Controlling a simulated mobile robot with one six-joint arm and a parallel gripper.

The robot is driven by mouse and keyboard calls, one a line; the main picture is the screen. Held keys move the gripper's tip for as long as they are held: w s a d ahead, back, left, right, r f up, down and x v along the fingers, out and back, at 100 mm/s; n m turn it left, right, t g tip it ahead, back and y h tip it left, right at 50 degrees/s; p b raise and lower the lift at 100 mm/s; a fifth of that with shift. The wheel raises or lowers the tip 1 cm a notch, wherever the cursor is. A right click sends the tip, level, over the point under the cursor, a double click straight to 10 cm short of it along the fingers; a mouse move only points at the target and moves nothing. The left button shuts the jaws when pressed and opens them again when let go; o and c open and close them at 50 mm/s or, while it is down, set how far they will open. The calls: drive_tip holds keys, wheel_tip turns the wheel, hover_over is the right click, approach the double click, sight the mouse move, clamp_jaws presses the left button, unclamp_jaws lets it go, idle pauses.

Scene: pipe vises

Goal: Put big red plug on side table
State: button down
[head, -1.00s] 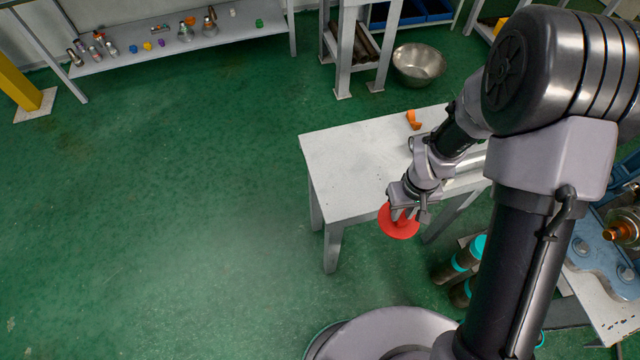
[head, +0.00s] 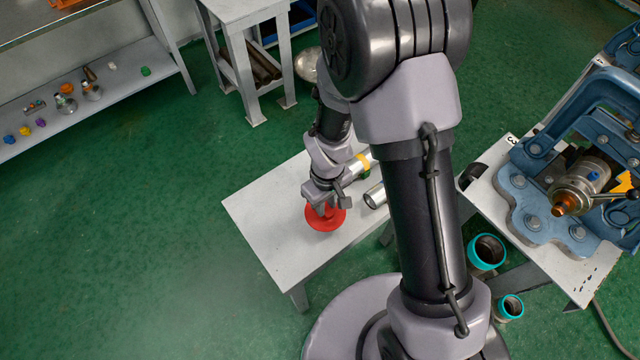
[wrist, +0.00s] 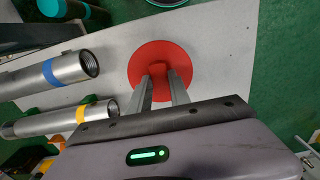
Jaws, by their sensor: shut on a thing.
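The big red plug (head: 325,218) is a round red disc with a raised grip in its middle. My gripper (head: 324,207) is shut on that grip, as the wrist view (wrist: 160,78) shows, with a finger on each side. The plug (wrist: 160,62) is over the white side table (head: 272,222). In the wrist view the table top (wrist: 215,50) lies under and around the disc. I cannot tell whether the disc touches the table or is just above it.
Two metal pipes lie left of the plug in the wrist view, one with a blue band (wrist: 50,75) and one with a yellow band (wrist: 60,118). A blue vise (head: 560,180) stands on a bench at the right. The table's near left part is clear.

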sight(327, 213)
drive_tip(key=f+b, duration=0.1)
drive_tip(key=s+f+b, duration=0.1)
drive_tip(key=f, duration=0.1)
drive_tip(key=shift+d+f, duration=0.1)
drive_tip(key=shift+f, duration=0.05)
drive_tip(key=shift+s, duration=0.15)
drive_tip(key=c, duration=1.2)
unclamp_jaws()
